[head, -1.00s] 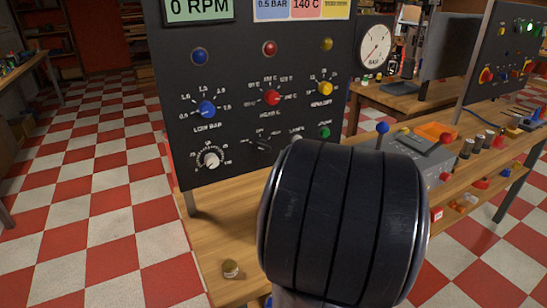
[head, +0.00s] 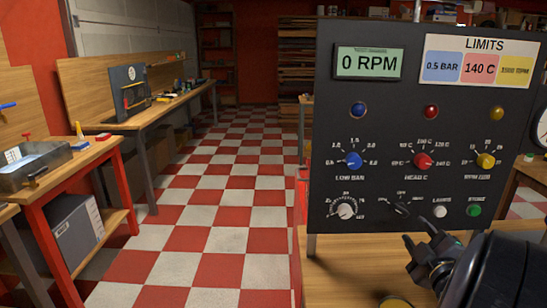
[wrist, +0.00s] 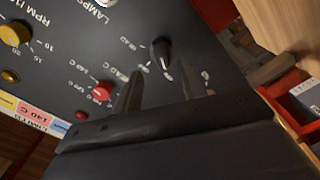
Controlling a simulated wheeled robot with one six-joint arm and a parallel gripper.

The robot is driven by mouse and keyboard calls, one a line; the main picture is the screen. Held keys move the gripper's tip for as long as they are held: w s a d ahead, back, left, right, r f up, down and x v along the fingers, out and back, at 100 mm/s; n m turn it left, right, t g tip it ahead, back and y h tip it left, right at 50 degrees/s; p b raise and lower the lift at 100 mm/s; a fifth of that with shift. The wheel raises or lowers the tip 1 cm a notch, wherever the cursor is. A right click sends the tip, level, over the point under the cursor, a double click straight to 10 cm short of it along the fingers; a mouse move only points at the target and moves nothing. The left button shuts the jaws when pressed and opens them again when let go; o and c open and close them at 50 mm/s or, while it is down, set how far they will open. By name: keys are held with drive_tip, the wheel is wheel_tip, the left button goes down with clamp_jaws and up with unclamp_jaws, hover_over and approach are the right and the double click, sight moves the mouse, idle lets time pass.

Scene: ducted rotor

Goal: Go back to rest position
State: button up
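My gripper (head: 424,240) is at the lower right of the head view, in front of the black control panel (head: 340,110). In the wrist view its two fingers (wrist: 162,88) stand apart with nothing between them. The black selector knob (wrist: 162,54) shows beyond the fingertips, apart from them as far as I can tell. In the head view the panel carries a blue knob (head: 352,160), a red knob (head: 423,160), a yellow knob (head: 486,160) and a white knob (head: 346,210). Its display (head: 370,63) reads 0 RPM.
The panel stands on a wooden bench (head: 345,275). A red-framed table (head: 75,170) with a grey tray (head: 35,165) is at the left. A workbench (head: 165,108) stands further back. The checkered floor (head: 220,205) between them is clear.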

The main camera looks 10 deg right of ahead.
sight(403, 215)
drive_tip(key=x, duration=0.7)
drive_tip(key=shift+w+r+p, duration=0.15)
drive_tip(key=shift+p, duration=0.3)
drive_tip(key=shift+m+p, duration=0.45)
drive_tip(key=shift+m, duration=0.15)
drive_tip(key=shift+f+b, duration=0.3)
drive_tip(key=shift+b, duration=0.2)
